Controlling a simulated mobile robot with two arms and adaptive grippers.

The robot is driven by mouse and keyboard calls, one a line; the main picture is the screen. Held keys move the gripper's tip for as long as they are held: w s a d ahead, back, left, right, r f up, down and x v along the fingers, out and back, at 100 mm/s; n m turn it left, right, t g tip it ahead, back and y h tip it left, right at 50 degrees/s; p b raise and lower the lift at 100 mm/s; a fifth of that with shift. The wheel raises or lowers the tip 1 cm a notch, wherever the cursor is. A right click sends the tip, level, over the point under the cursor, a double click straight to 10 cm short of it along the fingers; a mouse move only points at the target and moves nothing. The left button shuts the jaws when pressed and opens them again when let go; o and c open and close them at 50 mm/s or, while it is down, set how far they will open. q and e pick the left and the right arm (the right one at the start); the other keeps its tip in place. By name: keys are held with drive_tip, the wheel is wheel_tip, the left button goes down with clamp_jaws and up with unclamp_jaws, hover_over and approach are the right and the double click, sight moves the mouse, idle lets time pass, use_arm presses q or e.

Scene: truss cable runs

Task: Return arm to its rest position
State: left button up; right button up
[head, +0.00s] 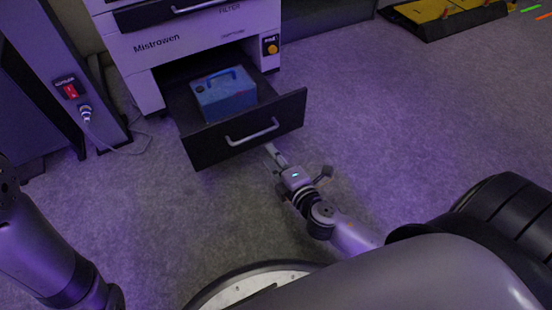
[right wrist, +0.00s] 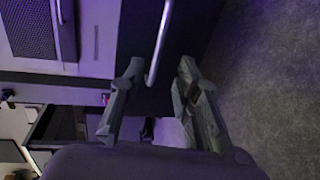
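My right gripper (head: 273,150) is in front of the open bottom drawer (head: 204,149) of the white cabinet, close to its bar handle (head: 252,132). In the right wrist view my right gripper (right wrist: 161,66) has its fingers spread apart. The handle (right wrist: 160,45) shows in the gap between the fingertips, with no finger seen closed on it. My right arm (head: 352,236) reaches out from the lower right. My left arm (head: 45,255) shows at the lower left, and its gripper is outside the frame.
A blue-grey box (head: 224,98) with a blue handle sits in the drawer. The white cabinet (head: 205,40) stands behind. A dark unit with a red switch (head: 70,90) and a plugged cable is at left. A yellow-topped case (head: 430,12) lies far right. Carpet at right is clear.

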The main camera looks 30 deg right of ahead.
drive_tip(key=shift+s+r, duration=0.1)
drive_tip(key=shift+s, duration=0.45)
